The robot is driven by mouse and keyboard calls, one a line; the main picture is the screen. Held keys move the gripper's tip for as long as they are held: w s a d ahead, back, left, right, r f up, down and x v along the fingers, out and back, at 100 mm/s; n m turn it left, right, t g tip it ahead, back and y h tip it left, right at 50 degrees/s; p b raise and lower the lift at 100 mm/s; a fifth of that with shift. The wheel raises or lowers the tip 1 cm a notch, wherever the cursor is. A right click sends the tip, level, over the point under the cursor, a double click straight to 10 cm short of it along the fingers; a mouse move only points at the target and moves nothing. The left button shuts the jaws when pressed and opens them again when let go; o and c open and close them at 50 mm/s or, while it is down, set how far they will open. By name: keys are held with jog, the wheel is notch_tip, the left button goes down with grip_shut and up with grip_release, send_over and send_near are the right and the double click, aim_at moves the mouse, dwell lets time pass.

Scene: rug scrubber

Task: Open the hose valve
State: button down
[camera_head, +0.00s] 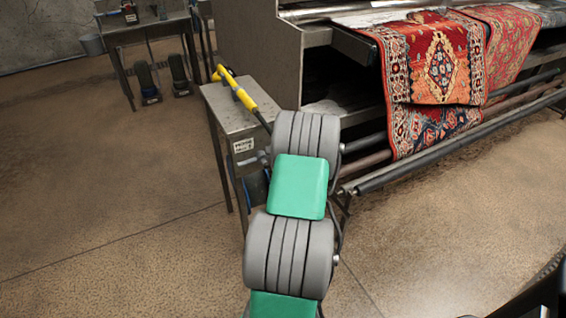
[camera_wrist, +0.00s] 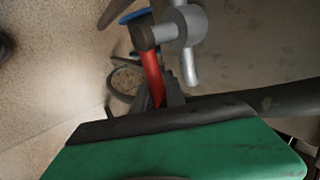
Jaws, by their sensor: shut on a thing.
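In the wrist view, the hose valve (camera_wrist: 183,27) is a grey metal fitting with a dark round end and a pipe running down from it. Its red lever (camera_wrist: 152,76) hangs down from the dark end. My gripper (camera_wrist: 166,93) is shut on the red lever near its lower part. The dark fingers and green housing hide the lever's lower end. In the head view, my own arm hides the valve and my gripper beside the small metal table.
A small metal table (camera_head: 228,106) holds a yellow-handled tool (camera_head: 238,88). The rug machine (camera_head: 262,45) with a patterned red rug (camera_head: 437,67) stands to the right. A blue round thing (camera_wrist: 135,16) lies behind the valve. The floor (camera_head: 110,220) at left is clear.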

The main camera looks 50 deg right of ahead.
jog(key=c, duration=1.4)
grip_release()
jog(key=shift+f, duration=0.1)
jog(key=p+v, duration=0.1)
jog(key=v, duration=0.6)
jog(key=shift+s+a+r, duration=0.1)
jog(key=shift+s+r, duration=0.1)
jog(key=shift+r, duration=0.15)
jog(key=p+v, duration=0.6)
jog(key=v, duration=0.3)
jog(key=shift+p, duration=0.35)
